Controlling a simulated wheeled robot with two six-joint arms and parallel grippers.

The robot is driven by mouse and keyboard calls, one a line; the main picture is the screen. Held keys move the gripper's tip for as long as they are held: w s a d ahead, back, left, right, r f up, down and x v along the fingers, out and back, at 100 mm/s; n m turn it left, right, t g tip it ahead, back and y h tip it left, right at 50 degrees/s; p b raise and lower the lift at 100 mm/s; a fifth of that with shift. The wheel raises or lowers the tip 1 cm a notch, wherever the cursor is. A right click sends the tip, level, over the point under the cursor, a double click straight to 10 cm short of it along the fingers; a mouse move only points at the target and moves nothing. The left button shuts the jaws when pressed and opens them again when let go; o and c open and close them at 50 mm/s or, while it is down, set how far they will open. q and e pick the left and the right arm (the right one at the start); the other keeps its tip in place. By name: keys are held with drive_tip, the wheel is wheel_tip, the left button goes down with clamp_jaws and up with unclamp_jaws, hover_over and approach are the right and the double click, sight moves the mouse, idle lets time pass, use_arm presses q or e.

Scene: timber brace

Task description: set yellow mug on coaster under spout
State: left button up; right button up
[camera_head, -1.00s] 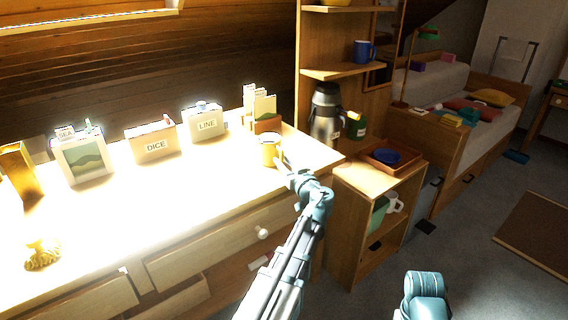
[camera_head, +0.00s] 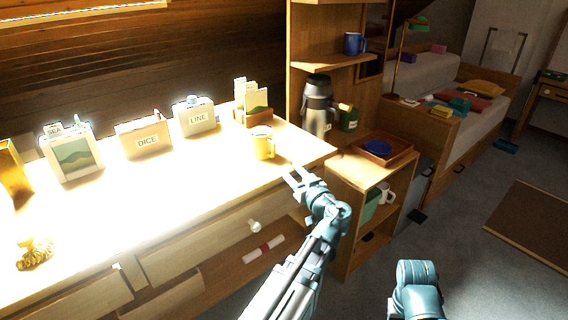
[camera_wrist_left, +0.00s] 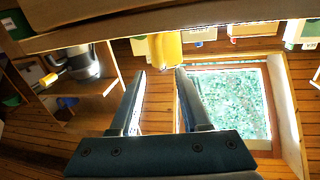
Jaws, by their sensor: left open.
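The yellow mug (camera_head: 262,146) stands upright on the brightly lit dresser top, near its right front edge. It also shows past my fingertips in the left wrist view (camera_wrist_left: 168,50). My left gripper (camera_head: 295,180) is open and empty, in front of and to the right of the mug, with a gap between them. Its two fingers (camera_wrist_left: 160,72) are spread apart in the left wrist view. A silver and black flask (camera_head: 318,108) stands behind the dresser's right end. I cannot make out a coaster. Of my right arm only a link shows, low in the head view; its gripper is out of view.
Label-bearing boxes, DICE (camera_head: 145,138) and LINE (camera_head: 195,118), stand along the dresser's back. A wooden tray (camera_head: 402,158) with a blue dish (camera_head: 377,147) sits on the low cabinet at right. A blue mug (camera_head: 354,43) is on the shelf above. The dresser front holds drawers.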

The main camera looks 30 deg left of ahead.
use_arm(q)
drive_tip(key=shift+v, duration=0.9)
drive_tip(key=s+d+f+m+g+h, duration=0.35)
drive_tip(key=s+d+f, duration=0.2)
drive_tip(key=f, duration=0.25)
drive_tip(key=s+d+f+m+g+h, duration=0.3)
drive_tip(key=s+d+f+m+h, duration=0.15)
drive_tip(key=d+f, duration=0.35)
drive_tip(key=s+d+f+m+g+h, duration=0.1)
drive_tip(key=s+d+f+m+h, duration=0.1)
drive_tip(key=d, duration=0.4)
drive_tip(key=s+d+f+m+g+h, duration=0.2)
drive_tip(key=s+d+f+m+h, duration=0.1)
drive_tip(key=s+d, duration=0.4)
drive_tip(key=shift+s+f+m+h, duration=0.25)
drive_tip(key=shift+f+m, duration=0.2)
drive_tip(key=shift+m, duration=0.25)
drive_tip(key=shift+d+g, duration=0.1)
drive_tip(key=shift+g, duration=0.15)
drive_tip(key=shift+c, duration=1.2)
